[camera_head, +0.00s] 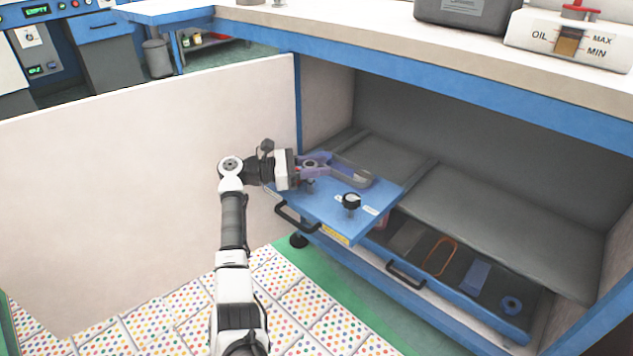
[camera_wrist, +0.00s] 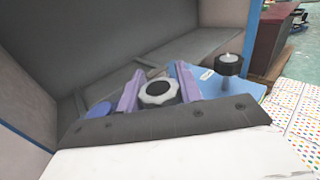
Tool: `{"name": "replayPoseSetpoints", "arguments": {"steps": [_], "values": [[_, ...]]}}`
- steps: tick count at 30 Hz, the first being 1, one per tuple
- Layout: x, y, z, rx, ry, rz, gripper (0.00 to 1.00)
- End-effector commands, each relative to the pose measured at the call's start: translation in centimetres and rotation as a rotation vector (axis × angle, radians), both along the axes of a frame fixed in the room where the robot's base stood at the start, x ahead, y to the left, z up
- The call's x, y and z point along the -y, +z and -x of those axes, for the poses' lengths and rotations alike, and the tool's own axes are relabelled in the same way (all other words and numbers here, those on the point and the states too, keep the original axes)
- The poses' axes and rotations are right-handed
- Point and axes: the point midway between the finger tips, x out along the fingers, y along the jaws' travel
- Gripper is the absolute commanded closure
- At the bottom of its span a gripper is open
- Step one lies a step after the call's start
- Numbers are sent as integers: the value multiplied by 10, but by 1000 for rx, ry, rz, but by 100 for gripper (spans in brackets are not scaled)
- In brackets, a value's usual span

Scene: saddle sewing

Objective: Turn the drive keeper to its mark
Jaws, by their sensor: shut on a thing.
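A blue pull-out board (camera_head: 322,208) carries two knobs inside the open cabinet. My gripper (camera_head: 316,165), with purple fingers, is over its back left part. In the wrist view my gripper (camera_wrist: 158,88) has one finger on each side of a grey scalloped knob (camera_wrist: 158,93) with a dark centre, and is shut on it. In the head view this knob is mostly covered by the fingers. A second, black knob (camera_head: 351,201) stands free on a stem to the right; it also shows in the wrist view (camera_wrist: 229,65). Small white labels lie beside it, too small to read. I cannot make out a mark at the held knob.
A lower blue drawer (camera_head: 455,308) is partly out and holds an orange loop (camera_head: 440,257), a blue block (camera_head: 475,276) and a blue ring (camera_head: 511,305). A pale open door panel (camera_head: 150,190) stands left. A grey shelf (camera_head: 500,225) lies bare at right.

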Motion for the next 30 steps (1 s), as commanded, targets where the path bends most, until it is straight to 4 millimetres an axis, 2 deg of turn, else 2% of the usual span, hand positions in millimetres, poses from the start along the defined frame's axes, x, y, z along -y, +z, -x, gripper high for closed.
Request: {"name": "replayPoseSetpoints", "arguments": {"steps": [1, 9, 25, 26, 30], "values": [[1, -6, 0, 2, -23, 0, 100], [1, -2, 2, 0, -94, 1, 100], [2, 0, 3, 0, -112, 1, 100], [2, 0, 3, 0, -112, 0, 62], [2, 0, 3, 0, -110, 0, 44]]}}
